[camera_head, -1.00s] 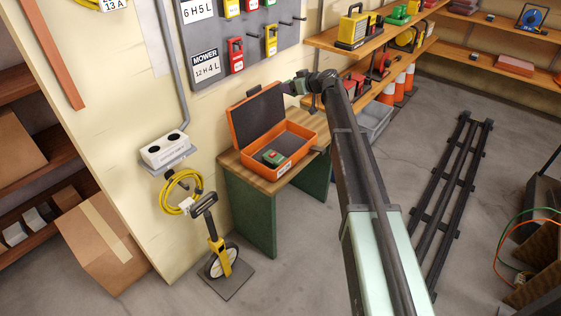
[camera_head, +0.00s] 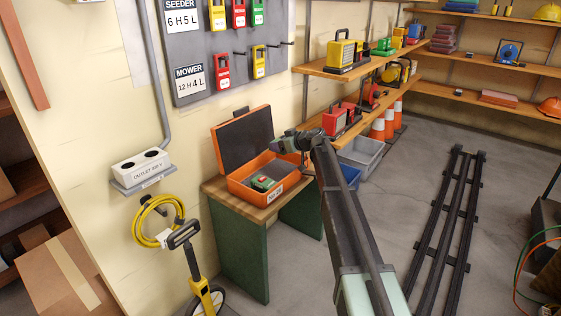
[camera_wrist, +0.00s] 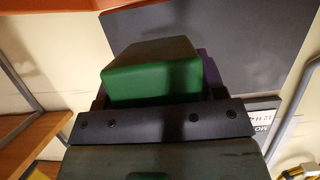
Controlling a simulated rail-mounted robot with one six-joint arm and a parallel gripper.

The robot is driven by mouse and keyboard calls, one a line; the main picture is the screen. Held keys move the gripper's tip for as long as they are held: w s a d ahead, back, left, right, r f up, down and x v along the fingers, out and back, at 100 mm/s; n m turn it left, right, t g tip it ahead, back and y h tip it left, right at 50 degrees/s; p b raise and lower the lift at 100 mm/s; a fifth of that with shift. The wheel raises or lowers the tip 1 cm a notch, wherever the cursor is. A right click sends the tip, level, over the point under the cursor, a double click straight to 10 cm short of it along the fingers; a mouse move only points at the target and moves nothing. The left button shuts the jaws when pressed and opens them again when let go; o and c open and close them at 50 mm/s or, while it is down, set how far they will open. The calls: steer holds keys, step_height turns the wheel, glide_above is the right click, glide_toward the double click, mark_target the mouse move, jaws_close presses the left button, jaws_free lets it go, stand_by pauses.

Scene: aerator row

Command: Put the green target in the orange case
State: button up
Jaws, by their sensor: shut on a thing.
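The orange case (camera_head: 236,190) stands open on a small wood-topped table, its dark-lined lid (camera_head: 245,140) raised at the back. A small green item with a red part (camera_head: 263,183) lies inside the case. My gripper (camera_head: 284,143) is just right of the lid, above the case's right back corner. In the wrist view my gripper (camera_wrist: 160,105) is shut on a green block with a darker top (camera_wrist: 150,82), which I take as the green target. The fingertips are mostly hidden behind the block.
Shelves (camera_head: 350,65) with tools are to the right of the case. A pegboard (camera_head: 215,45) with tags hangs above it. A measuring wheel (camera_head: 200,290) stands in front.

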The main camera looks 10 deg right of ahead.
steer(key=shift+f+b, duration=2.2)
steer(key=shift+f, duration=0.4)
steer(key=o, duration=1)
steer(key=shift+c, duration=0.2)
